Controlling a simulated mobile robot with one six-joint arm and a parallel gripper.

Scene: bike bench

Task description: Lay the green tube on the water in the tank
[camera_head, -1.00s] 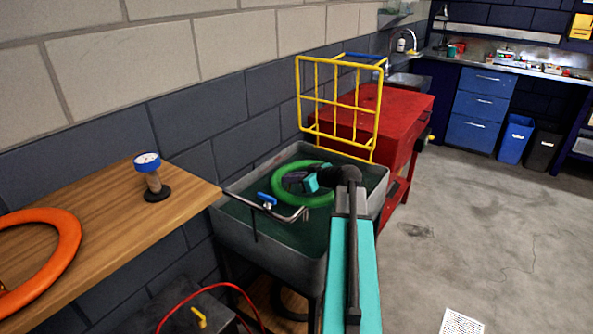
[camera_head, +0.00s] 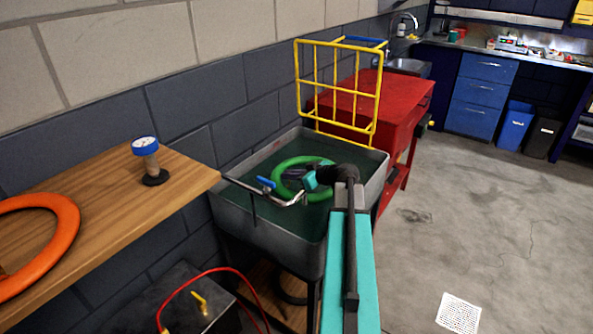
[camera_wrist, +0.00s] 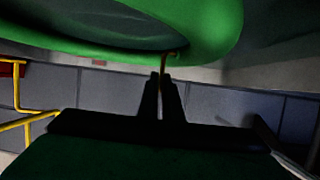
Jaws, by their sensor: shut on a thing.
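The green tube (camera_head: 283,168) is a ring within the outline of the grey tank (camera_head: 268,250), over its dark green water (camera_head: 285,222). My gripper (camera_head: 294,173) reaches over the tank and is shut on the tube. In the wrist view the tube (camera_wrist: 225,35) fills the top, and the fingertips (camera_wrist: 163,76) meet its edge at a small brass-coloured stem (camera_wrist: 170,55). I cannot tell whether the tube touches the water. Part of the ring is hidden behind my arm and gripper.
A metal bar with a blue clamp (camera_head: 266,183) crosses the tank's left side, overlapping the tube in view. A yellow rack (camera_head: 337,88) rises behind the tank beside a red cabinet (camera_head: 365,98). The wooden bench (camera_head: 105,205) holds a gauge (camera_head: 146,160) and an orange ring (camera_head: 62,240).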

